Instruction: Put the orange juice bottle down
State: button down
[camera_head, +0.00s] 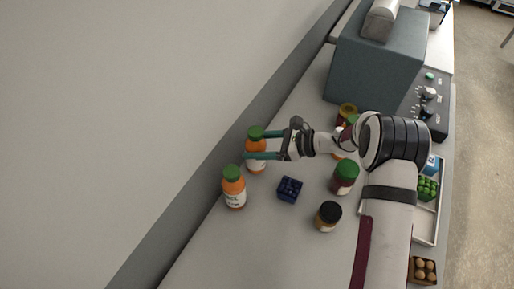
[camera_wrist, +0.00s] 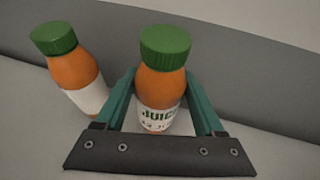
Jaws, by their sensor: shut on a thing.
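An orange juice bottle (camera_head: 255,145) with a green cap and white label stands upright between the green fingers of my gripper (camera_head: 262,144). In the wrist view the held bottle (camera_wrist: 161,82) is between the two fingers (camera_wrist: 158,95), its label partly hidden by the gripper's dark base. My gripper is shut on it. The bottle's bottom is at or close to the counter; I cannot tell whether it touches. A second orange juice bottle (camera_head: 234,188) stands apart, nearer the front, and shows at the left in the wrist view (camera_wrist: 70,72).
A dark blue berry box (camera_head: 289,189), a green-lidded jar (camera_head: 345,178) and a black-lidded jar (camera_head: 328,216) stand on the counter (camera_head: 262,235). A wall (camera_wrist: 245,75) runs close behind the bottles. A large grey box (camera_head: 375,62) stands at the back. The front counter is clear.

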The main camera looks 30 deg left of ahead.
jog(key=shift+f, duration=0.75)
jog(key=shift+f, duration=0.15)
grip_release()
